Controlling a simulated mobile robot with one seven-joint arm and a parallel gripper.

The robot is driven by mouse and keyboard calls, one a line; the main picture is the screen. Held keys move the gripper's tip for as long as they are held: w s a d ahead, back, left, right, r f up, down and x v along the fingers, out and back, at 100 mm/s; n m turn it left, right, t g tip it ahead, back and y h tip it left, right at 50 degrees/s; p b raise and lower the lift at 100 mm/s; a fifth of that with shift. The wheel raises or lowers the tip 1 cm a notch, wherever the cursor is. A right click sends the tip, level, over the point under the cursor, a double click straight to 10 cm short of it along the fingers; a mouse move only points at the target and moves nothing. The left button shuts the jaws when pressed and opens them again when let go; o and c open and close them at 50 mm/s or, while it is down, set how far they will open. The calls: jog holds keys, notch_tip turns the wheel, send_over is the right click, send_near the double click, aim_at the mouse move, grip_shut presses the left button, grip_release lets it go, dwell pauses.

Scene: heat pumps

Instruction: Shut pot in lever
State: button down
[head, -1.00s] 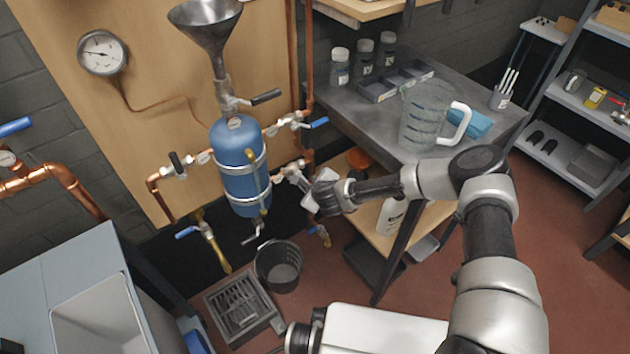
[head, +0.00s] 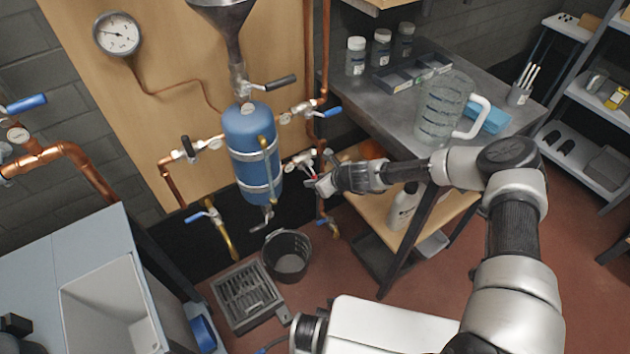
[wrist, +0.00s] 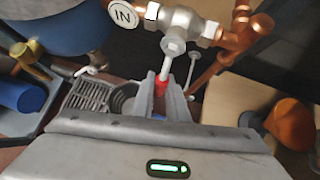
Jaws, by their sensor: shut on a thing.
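The blue pot (head: 250,150) hangs upright on the wooden board in the head view. Its lower right pipe carries a valve (head: 300,163), which shows in the wrist view (wrist: 178,22) with a round "IN" tag (wrist: 123,14). The lever (wrist: 168,66) is a silver bar with a red grip. It points from the valve towards me and looks roughly crosswise to the pipe. My gripper (wrist: 163,88) is shut on the red end, one finger on each side. In the head view my gripper (head: 320,183) is right of the pot and hides part of the lever.
Copper pipes (wrist: 238,38) run close beside the valve. A black bucket (head: 287,262) and a floor drain (head: 245,298) lie below the pot. An orange funnel-like thing (wrist: 290,120) is at right.

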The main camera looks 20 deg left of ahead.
jog(key=shift+s+a, duration=0.1)
jog(key=c, duration=1.8)
grip_release()
jog(key=shift+o, duration=0.2)
jog(key=shift+r, duration=0.1)
jog(key=p+v, duration=0.3)
jog(key=v, duration=1.4)
jog(key=shift+d+r, duration=0.15)
jog(key=shift+d, duration=0.1)
